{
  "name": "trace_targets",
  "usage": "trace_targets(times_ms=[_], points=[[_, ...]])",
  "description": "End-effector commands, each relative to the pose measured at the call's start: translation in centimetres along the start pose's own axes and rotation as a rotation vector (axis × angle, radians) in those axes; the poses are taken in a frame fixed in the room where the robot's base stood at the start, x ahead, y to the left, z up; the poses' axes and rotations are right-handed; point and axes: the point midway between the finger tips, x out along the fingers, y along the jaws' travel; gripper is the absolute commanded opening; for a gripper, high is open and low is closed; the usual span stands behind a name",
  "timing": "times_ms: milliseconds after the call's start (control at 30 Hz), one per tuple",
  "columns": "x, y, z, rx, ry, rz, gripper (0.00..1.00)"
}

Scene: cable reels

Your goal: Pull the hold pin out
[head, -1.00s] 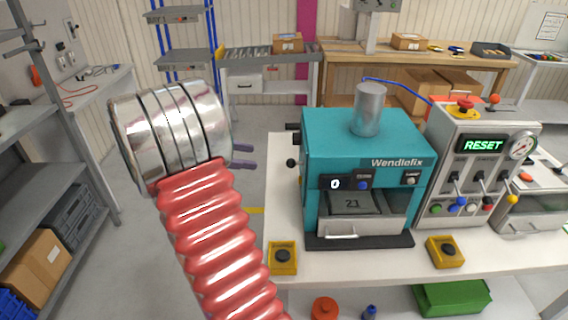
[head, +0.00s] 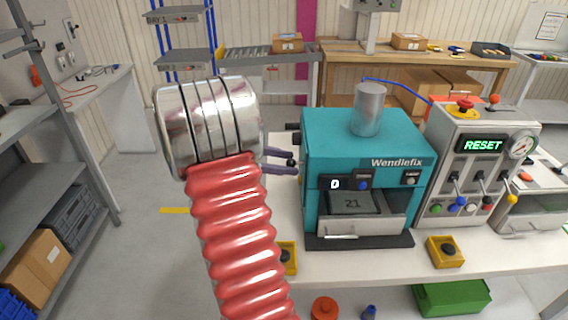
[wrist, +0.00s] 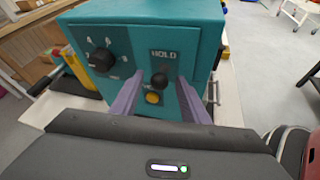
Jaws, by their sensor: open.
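The hold pin (wrist: 158,79) shows in the wrist view as a black round knob under the word HOLD, on the side of the teal machine (wrist: 205,22). In the head view the knob (head: 290,162) sticks out from the machine's left side. My gripper (wrist: 159,86) is open, with one purple finger on each side of the knob. It also shows in the head view (head: 293,162), its fingertips close to the machine's side. I cannot tell whether the fingers touch the knob. A yellow round part (wrist: 152,98) sits just below it.
A black dial (wrist: 101,60) is left of the pin on the same panel. The white bench (head: 345,262) carries yellow boxes with black knobs (head: 445,251) and a grey control box (head: 482,165) reading RESET. Open floor lies left of the bench.

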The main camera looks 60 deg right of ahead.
Motion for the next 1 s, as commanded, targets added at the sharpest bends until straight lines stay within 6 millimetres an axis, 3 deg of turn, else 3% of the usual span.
trace_targets(times_ms=[233,800,1000], points=[[0.00,0.00,-0.02,0.000,0.000,0.000,0.41],[-0.04,-0.05,-0.04,-0.001,0.000,-0.001,0.00],[-0.04,-0.10,-0.05,-0.002,0.000,-0.002,0.00]])
